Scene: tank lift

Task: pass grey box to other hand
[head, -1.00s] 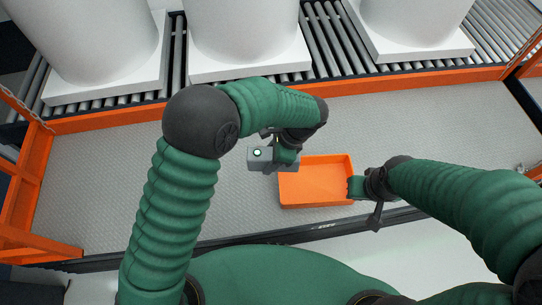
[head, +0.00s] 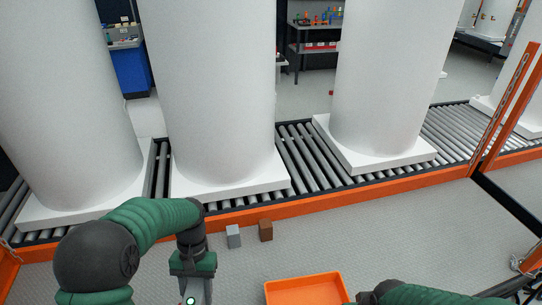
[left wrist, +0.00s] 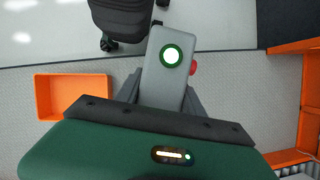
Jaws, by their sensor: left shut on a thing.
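The grey box (left wrist: 168,75), with a round white green-ringed light and a red knob on its side, is between the fingers of my left gripper (left wrist: 165,98) in the left wrist view. In the head view my left gripper (head: 193,272) is shut on the grey box (head: 192,296), which the bottom edge cuts off. It is left of the orange tray. My right gripper (head: 366,297) is at the bottom edge, right of the tray; its fingers are largely out of frame, so its opening is unclear.
An orange tray (head: 305,279) lies at the bottom, also seen in the left wrist view (left wrist: 108,86). A small grey cube (head: 233,236) and a brown cube (head: 265,230) stand near the orange conveyor rail (head: 340,199). Large white tanks (head: 210,90) stand on the rollers behind.

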